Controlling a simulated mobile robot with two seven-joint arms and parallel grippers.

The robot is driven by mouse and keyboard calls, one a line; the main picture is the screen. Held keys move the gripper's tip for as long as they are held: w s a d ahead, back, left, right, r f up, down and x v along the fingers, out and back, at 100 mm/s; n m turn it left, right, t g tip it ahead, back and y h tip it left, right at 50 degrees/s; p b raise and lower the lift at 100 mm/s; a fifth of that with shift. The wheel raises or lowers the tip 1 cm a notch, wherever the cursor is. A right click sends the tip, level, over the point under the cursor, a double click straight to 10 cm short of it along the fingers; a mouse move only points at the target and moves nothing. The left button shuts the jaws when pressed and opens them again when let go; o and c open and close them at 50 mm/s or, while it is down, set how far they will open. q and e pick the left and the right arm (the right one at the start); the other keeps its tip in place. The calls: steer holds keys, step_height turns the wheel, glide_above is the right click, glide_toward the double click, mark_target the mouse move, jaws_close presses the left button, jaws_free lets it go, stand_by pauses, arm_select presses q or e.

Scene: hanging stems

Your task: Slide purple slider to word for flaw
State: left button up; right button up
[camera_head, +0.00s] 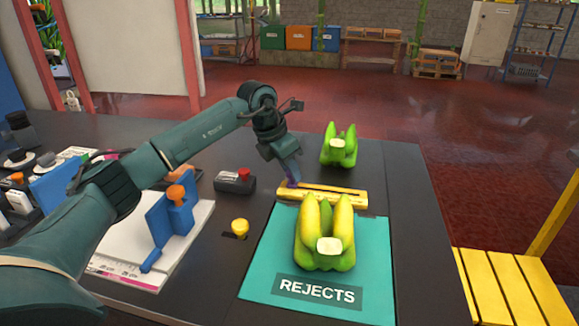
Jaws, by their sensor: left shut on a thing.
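The purple slider (291,183) sits at the left end of a yellow slider rail (335,195) on the dark table. My left gripper (290,177) comes down from above and is shut on the slider, hiding much of it. The rail has a long slot running to the right; any words on it are too small to read. My right gripper is not in view.
A teal mat (265,265) marked REJECTS lies in front of the rail, with a yellow-green banana bunch (325,235) on it. A green bunch (339,146) stands behind. A red-button box (235,182) and yellow knob (240,227) are to the left.

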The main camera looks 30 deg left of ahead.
arm_select(q)
jaws_close()
steer(key=d, duration=0.3)
steer(key=w+d, duration=0.1)
steer(key=d, duration=0.2)
steer(key=w+d+p, duration=0.1)
steer(key=d, duration=0.2)
steer(key=shift+w+d, duration=0.2)
steer(key=shift+w, duration=0.05)
steer(key=shift+d, duration=0.15)
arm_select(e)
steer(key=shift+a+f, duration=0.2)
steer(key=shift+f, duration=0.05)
arm_select(q)
steer(key=o, duration=0.7)
jaws_free()
steer(key=shift+o, duration=1.2)
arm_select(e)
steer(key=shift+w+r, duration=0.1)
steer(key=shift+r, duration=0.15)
